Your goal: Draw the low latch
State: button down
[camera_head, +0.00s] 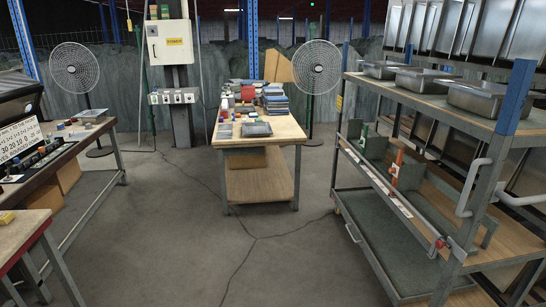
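No part clearly labelled as a latch shows, and I cannot tell which fitting is the low latch. The metal cart (447,113) at the right carries an upright green handle (364,133) and an upright orange handle (396,165) on its middle level. A small red fitting (439,244) sits at the near end of that level's front rail. A pale loop handle (353,233) shows low on the cart's left side, by the green bottom tray (385,240). My gripper is not in view.
Metal pans (485,97) stand on the cart's top. A wooden table (285,130) with books and boxes stands at the back middle. A workbench (75,150) is at the left, a fan (317,67) behind. The grey floor (210,230) between is clear.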

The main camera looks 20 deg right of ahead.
aim_at(439, 245)
jog(key=z, duration=4.25)
jog(key=i, duration=0.1)
jog(key=u, duration=2.85)
